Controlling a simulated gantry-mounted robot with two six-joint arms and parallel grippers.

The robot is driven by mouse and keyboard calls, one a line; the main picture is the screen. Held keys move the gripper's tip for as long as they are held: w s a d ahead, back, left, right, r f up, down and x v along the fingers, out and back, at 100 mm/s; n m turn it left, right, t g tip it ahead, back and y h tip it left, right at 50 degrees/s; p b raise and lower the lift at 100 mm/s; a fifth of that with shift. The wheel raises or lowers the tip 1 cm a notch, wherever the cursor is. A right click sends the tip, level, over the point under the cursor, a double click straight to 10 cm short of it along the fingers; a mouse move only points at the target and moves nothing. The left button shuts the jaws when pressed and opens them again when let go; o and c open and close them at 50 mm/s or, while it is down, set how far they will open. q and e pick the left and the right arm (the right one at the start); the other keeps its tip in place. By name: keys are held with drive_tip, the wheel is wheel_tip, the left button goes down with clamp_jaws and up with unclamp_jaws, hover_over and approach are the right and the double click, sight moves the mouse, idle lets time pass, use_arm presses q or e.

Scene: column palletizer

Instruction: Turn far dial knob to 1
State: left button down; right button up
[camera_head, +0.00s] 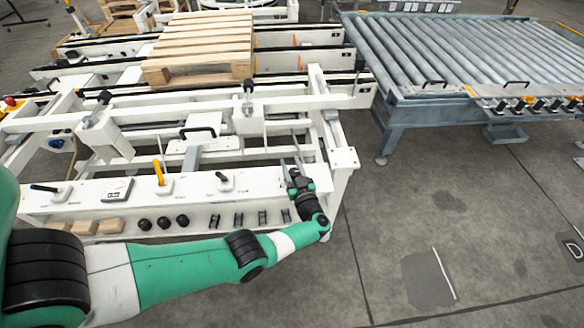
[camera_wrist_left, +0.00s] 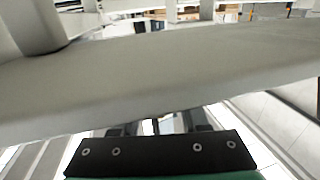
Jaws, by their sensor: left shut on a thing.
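My left gripper (camera_head: 291,168) is at the right end of the white control panel beam (camera_head: 200,196), reaching over it from the front. It is shut on what looks like the far dial knob, which the fingers and wrist mostly hide, so its pointer and setting cannot be read. In the left wrist view a broad pale bar (camera_wrist_left: 150,75) crosses the picture and covers the fingertips; only the dark gripper body (camera_wrist_left: 160,150) shows below it. My right gripper is in no view.
Along the panel are a black lever (camera_head: 222,178), a yellow handle (camera_head: 158,172), a small gauge box (camera_head: 117,189) and another black lever (camera_head: 45,188). A wooden pallet (camera_head: 205,42) lies on the frame behind. A roller conveyor (camera_head: 450,50) stands at right; the floor in front is clear.

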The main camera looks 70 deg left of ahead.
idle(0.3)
use_arm(q)
drive_tip(key=shift+c, duration=2.1)
unclamp_jaws()
drive_tip(key=s+d+p, duration=0.1)
drive_tip(key=d, duration=1)
drive_tip(key=shift+d+p, duration=0.3)
drive_tip(key=shift+p, duration=0.05)
drive_tip(key=shift+r, duration=0.15)
